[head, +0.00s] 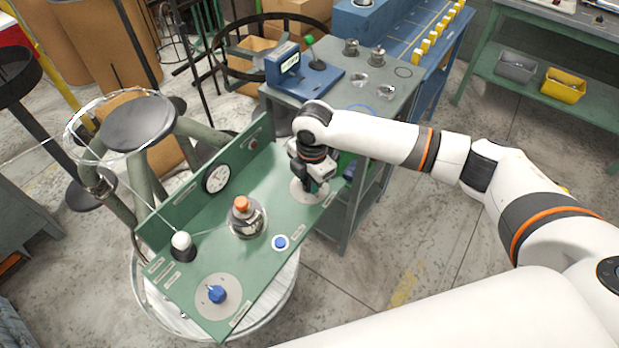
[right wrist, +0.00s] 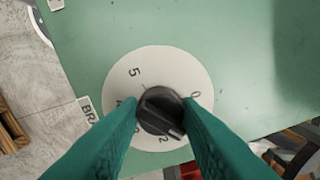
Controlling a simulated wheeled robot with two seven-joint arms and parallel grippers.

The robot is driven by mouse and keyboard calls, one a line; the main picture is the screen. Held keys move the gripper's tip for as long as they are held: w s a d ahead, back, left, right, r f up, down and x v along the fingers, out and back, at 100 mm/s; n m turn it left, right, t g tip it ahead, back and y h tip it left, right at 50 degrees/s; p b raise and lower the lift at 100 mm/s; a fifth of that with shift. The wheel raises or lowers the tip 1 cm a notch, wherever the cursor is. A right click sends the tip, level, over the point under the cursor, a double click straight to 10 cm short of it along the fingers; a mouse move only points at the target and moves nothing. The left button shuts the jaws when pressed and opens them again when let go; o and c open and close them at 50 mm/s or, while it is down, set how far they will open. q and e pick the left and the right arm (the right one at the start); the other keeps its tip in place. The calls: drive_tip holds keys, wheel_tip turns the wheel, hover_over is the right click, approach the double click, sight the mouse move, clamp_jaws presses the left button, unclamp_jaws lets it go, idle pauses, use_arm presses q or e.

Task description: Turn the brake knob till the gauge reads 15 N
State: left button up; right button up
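The brake knob (right wrist: 160,110) is black and sits on a white numbered dial (right wrist: 190,70) in the right wrist view; a label beside it starts "BRA". Its pale mark points to the lower right, between 0 and 2. My right gripper (right wrist: 161,106) has its teal fingers against both sides of the knob. In the head view my right gripper (head: 314,178) covers the knob at the right end of the green panel (head: 262,200). The round white gauge (head: 217,178) is on the upright back plate; its reading is too small to tell. My left gripper is not in view.
The panel also has an orange-topped spindle (head: 241,205), a white ball (head: 181,241), a blue button (head: 281,242) and a blue knob (head: 217,294). A grey bench (head: 395,100) with a blue device (head: 283,66) stands just behind my right gripper.

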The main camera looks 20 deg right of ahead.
drive_tip(key=c, duration=0.3)
drive_tip(key=shift+r+m+p, duration=0.15)
drive_tip(key=shift+m+p, duration=0.15)
drive_tip(key=shift+p, duration=0.15)
drive_tip(key=m+p, duration=0.5)
drive_tip(key=p, duration=0.2)
drive_tip(key=shift+a+r, duration=0.1)
drive_tip(key=shift+m+p, duration=1.05)
drive_tip(key=shift+m, duration=0.05)
drive_tip(key=shift+f+m+p, duration=0.2)
drive_tip(key=shift+m+p, duration=0.55)
drive_tip(key=shift+m, duration=0.25)
drive_tip(key=o, duration=1)
drive_tip(key=shift+c, duration=0.2)
